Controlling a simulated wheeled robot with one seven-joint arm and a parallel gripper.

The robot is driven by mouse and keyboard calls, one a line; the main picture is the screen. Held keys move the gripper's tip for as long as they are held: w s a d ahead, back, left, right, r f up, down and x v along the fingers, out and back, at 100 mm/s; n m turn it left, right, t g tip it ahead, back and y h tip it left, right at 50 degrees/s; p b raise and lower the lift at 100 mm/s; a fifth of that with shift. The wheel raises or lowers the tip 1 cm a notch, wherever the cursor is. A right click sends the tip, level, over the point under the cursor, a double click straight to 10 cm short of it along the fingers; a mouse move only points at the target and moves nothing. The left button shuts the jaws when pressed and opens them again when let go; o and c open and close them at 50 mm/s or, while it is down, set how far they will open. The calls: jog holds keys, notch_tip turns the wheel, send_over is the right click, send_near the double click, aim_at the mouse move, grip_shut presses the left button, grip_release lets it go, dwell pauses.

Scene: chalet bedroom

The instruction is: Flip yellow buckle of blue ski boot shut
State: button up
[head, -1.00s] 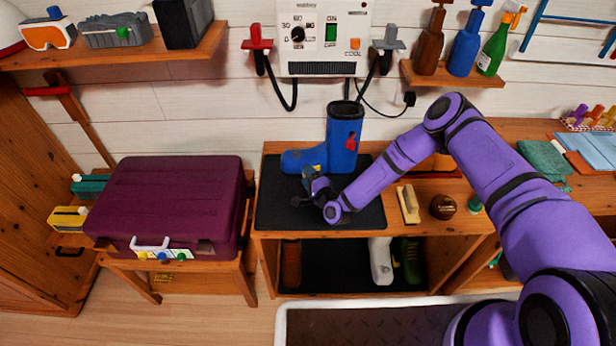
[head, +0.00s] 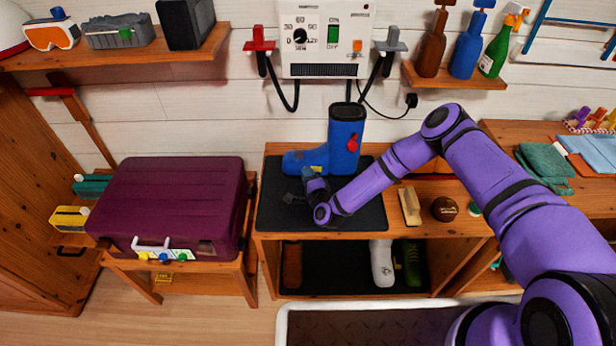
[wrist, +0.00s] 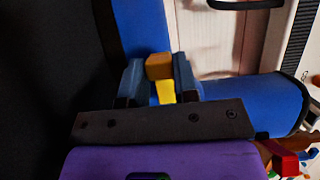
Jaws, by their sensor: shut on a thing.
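The blue ski boot (head: 342,135) stands upright on the black mat (head: 365,215), its toe to the left. A red buckle (head: 352,145) is on its shaft and shows at the lower right of the wrist view (wrist: 287,164). The yellow buckle (wrist: 165,91), with an orange-lit end, lies between my fingers in the wrist view; a bit of yellow (head: 317,169) shows in the head view. My gripper (wrist: 159,78) is shut on the yellow buckle, low in front of the boot. In the head view my wrist partly hides the buckle and fingers.
A brush (head: 409,206) and a round brown tin (head: 444,208) are right of the mat. A maroon case (head: 175,205) stands on a low table at left. A wall-mounted control box (head: 325,40) with hanging cables is above the boot.

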jog(key=o, duration=0.9)
jog(key=v, duration=1.1)
jog(key=shift+a, duration=0.1)
